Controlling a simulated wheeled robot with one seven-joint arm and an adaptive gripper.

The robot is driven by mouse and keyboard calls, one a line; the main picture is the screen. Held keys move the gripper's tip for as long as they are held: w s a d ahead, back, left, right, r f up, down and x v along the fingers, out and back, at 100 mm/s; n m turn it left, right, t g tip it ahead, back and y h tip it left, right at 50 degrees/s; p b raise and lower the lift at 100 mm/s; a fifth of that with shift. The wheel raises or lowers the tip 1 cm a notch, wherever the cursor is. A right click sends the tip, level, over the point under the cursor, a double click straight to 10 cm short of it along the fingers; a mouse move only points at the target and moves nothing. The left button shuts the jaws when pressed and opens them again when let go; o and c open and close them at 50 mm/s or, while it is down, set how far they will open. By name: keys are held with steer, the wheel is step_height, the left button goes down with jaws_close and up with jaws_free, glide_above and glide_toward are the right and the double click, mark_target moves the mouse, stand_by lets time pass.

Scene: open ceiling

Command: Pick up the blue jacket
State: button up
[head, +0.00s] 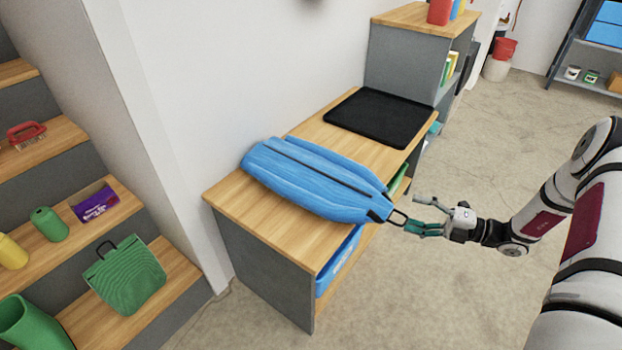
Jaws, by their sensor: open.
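The blue jacket (315,180) lies flat and long across the wooden top of a low grey cabinet (245,210). It has a dark stripe along its length and a dark loop at its right end, which sticks out past the cabinet's edge. My gripper (420,215) is open, just right of that loop and beyond the cabinet's right edge. Its teal fingers point left toward the loop. I cannot tell whether a finger touches the loop. Nothing is seen held between the fingers.
A black tray (378,117) lies behind the jacket on the same top. A blue bin (340,260) sits on the shelf below. Wooden steps at left hold a green bag (125,275), a green can (50,224) and a red brush (26,135). The floor at right is clear.

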mark_target(383, 201)
steer(key=shift+r+b+x, duration=0.15)
steer(key=shift+b+x, duration=0.6)
steer(key=shift+x, duration=1.55)
steer(key=shift+r+b+x, duration=0.15)
steer(key=shift+b+x, duration=0.55)
steer(key=shift+x, duration=1.6)
steer(key=shift+w+r, duration=0.1)
jaws_close()
